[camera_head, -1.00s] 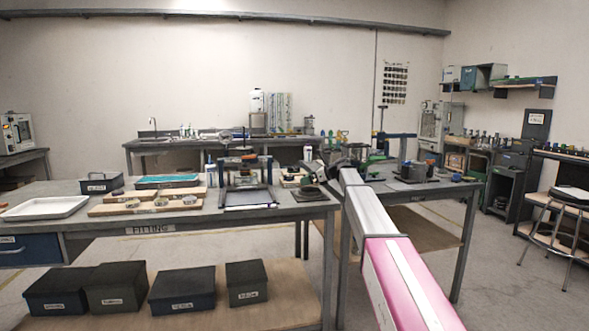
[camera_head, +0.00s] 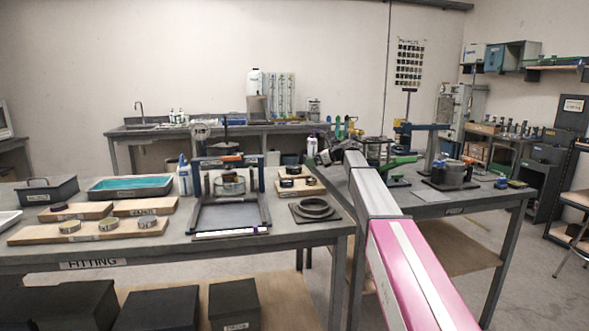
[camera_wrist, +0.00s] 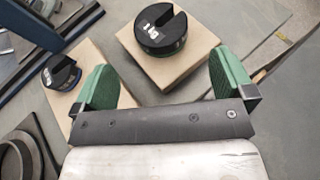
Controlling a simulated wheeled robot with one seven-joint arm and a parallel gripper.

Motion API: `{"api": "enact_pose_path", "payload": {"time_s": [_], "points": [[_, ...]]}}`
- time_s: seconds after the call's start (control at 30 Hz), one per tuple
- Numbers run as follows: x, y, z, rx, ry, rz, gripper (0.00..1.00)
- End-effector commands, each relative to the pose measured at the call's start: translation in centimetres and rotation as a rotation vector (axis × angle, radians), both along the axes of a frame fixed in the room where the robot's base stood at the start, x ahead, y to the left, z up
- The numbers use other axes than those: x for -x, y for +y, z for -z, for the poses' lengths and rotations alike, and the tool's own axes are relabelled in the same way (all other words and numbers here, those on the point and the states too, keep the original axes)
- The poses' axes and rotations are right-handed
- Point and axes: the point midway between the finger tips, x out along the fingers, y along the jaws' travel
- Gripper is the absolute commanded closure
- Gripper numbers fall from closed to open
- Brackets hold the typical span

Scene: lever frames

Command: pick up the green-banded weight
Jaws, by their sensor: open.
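The green-banded weight (camera_wrist: 160,34) is a dark slotted disc with a white label and a thin green edge low on its side. It sits on a square wooden block (camera_wrist: 183,72) at the top middle of the wrist view. My gripper (camera_wrist: 162,62) is open, its two green fingers spread wide on the near side of the weight. Nothing is between them but the view of the block and bench. In the head view my gripper (camera_head: 328,156) is small and partly hidden by my arm, and I cannot tell which small dark weight there has the green band.
A smaller blue-banded slotted weight (camera_wrist: 62,70) sits on a wooden board left of the left finger. Dark rings (camera_wrist: 18,160) lie at the lower left. In the head view a press frame (camera_head: 230,200) stands left of my gripper, and a second bench (camera_head: 460,198) is to the right.

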Motion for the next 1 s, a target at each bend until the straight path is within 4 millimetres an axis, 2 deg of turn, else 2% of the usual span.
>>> {"api": "enact_pose_path", "payload": {"time_s": [0.17,0.4,0.67,1.0], "points": [[-0.5,1.3,0.6,0.000,0.000,-0.001,0.00],[-1.5,4.3,1.9,0.000,0.000,-0.001,0.00],[-1.9,5.8,2.7,0.000,0.000,-0.001,0.00],[-3.0,9.3,4.3,0.000,-0.001,0.001,0.00]]}}
